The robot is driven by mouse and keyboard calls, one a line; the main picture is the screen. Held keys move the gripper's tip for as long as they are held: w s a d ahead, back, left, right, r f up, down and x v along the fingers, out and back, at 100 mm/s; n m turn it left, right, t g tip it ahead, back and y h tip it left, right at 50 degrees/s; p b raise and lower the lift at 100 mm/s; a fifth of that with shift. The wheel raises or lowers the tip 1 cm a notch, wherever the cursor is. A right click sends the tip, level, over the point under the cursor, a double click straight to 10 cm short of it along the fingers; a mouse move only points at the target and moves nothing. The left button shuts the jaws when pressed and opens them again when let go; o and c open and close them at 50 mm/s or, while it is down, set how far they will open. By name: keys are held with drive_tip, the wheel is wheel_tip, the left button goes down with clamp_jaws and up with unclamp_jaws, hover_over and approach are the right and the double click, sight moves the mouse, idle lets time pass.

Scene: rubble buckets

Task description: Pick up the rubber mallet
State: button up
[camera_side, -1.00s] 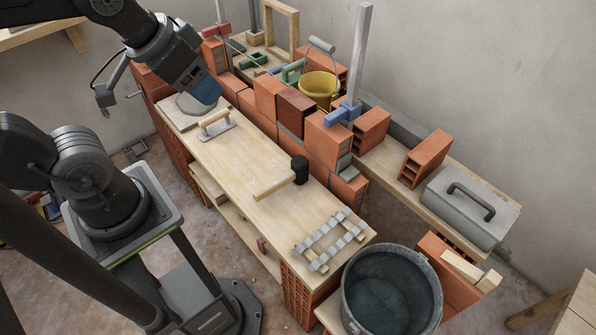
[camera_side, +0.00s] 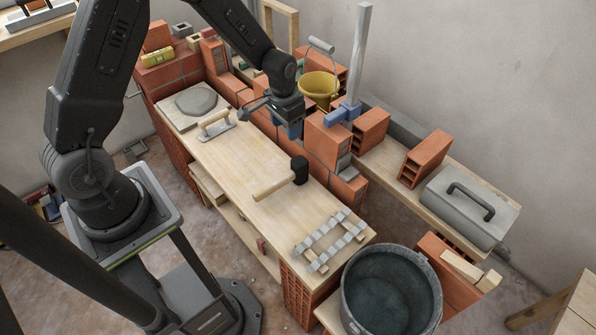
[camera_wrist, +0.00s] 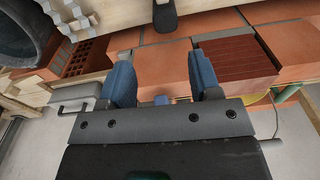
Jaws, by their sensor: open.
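The rubber mallet lies on the wooden bench top (camera_side: 240,165), with its black head (camera_side: 299,170) to the right and its pale wooden handle (camera_side: 272,189) pointing left and toward the front. In the wrist view the black mallet head (camera_wrist: 165,18) shows at the top edge, beyond the fingertips, and the handle is mostly cut off. My gripper (camera_side: 290,130) hangs above the brick wall behind the bench, up and back from the mallet and apart from it. In the wrist view my gripper (camera_wrist: 164,80) has its two blue fingers spread, with nothing held between them.
A brick wall (camera_side: 350,190) runs along the bench's back. A yellow bucket (camera_side: 319,86) and a blue clamp with a tall bar (camera_side: 343,112) stand close to my gripper. A float (camera_side: 215,125), a toothed metal frame (camera_side: 328,240) and a dark bucket (camera_side: 390,290) flank the mallet.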

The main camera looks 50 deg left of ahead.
hover_over(287, 174)
drive_tip(key=shift+g, duration=0.4)
wheel_tip(287, 174, down, 14)
drive_tip(key=shift+s+f, duration=0.1)
drive_tip(key=shift+f, duration=0.15)
drive_tip(key=shift+d+f, duration=0.15)
drive_tip(key=shift+f, duration=2.9)
clamp_jaws()
drive_tip(key=shift+r, duration=0.2)
wheel_tip(287, 174, up, 4)
drive_tip(key=shift+r, duration=0.15)
drive_tip(key=s+a+r, duration=0.6)
drive_tip(key=a, duration=0.4)
drive_tip(key=shift+s+r, duration=0.15)
drive_tip(key=shift+r, duration=0.05)
